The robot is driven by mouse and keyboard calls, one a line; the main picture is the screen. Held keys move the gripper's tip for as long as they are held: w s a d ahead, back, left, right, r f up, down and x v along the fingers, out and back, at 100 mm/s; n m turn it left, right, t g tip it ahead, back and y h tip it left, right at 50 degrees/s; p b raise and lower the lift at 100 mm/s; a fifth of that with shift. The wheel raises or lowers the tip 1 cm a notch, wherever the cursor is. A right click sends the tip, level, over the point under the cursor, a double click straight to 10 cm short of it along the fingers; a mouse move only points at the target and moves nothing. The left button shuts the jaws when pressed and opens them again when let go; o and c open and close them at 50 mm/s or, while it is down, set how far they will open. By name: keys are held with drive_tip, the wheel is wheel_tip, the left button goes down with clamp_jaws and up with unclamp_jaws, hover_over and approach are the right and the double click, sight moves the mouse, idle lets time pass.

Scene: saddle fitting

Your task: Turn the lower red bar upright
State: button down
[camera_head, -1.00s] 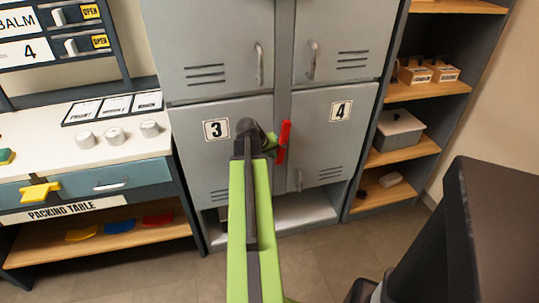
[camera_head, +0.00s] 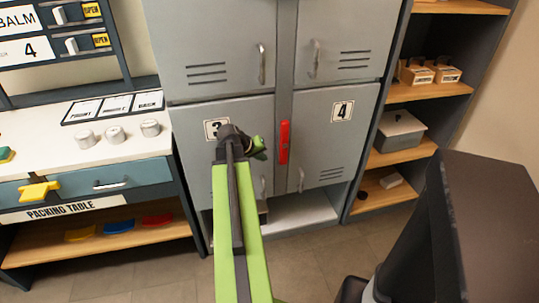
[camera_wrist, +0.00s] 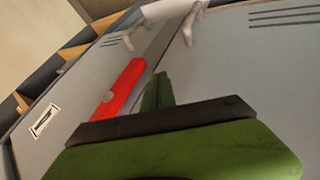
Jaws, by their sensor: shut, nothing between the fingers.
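The red bar (camera_head: 284,142) sits on the grey post between the doors marked 3 and 4. In the head view it stands close to upright along the post. In the wrist view the red bar (camera_wrist: 128,82) lies along the slanted post, with a small round grey spot on it. My green gripper (camera_head: 260,146) is left of the bar, in front of door 3, with a gap between them in the head view. In the wrist view my gripper (camera_wrist: 158,90) is shut and empty, to the right of the bar. No second red bar is in view.
Door handles stick out beside the post, such as the one on the upper left door (camera_head: 262,64). The packing table (camera_head: 60,208) stands at left, and shelves (camera_head: 405,158) stand at right. A dark block-shaped thing fills the lower right.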

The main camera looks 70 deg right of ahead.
drive_tip(key=p+v, duration=0.4)
drive_tip(key=v, duration=0.4)
drive_tip(key=shift+a, duration=0.15)
drive_tip(key=shift+w+r, duration=0.1)
drive_tip(key=w+a+n+t, duration=0.1)
drive_tip(key=w+a+n, duration=0.1)
drive_tip(key=w+a, duration=0.5)
drive_tip(key=w+a+n+t, duration=0.2)
drive_tip(key=w+a, duration=0.2)
drive_tip(key=w, duration=0.6)
drive_tip(key=w+a+f+n+t+y, duration=0.1)
drive_tip(key=w+a+n, duration=0.1)
drive_tip(key=w+a, duration=0.55)
drive_tip(key=w+a+f+n+t, duration=0.1)
drive_tip(key=w+a, duration=0.3)
drive_tip(key=a, duration=0.7)
drive_tip(key=a+f+n+g+y, duration=0.1)
drive_tip(key=a+f+n+y, duration=0.15)
drive_tip(key=a, duration=1.15)
drive_tip(key=a+f+n+g+y, duration=0.1)
drive_tip(key=a+n+y, duration=0.15)
drive_tip(key=a, duration=1.15)
wheel_tip(320, 180, up, 13)
drive_tip(key=s+y+p, duration=0.1)
drive_tip(key=p, duration=1.2)
drive_tip(key=shift+s+a+r, duration=0.2)
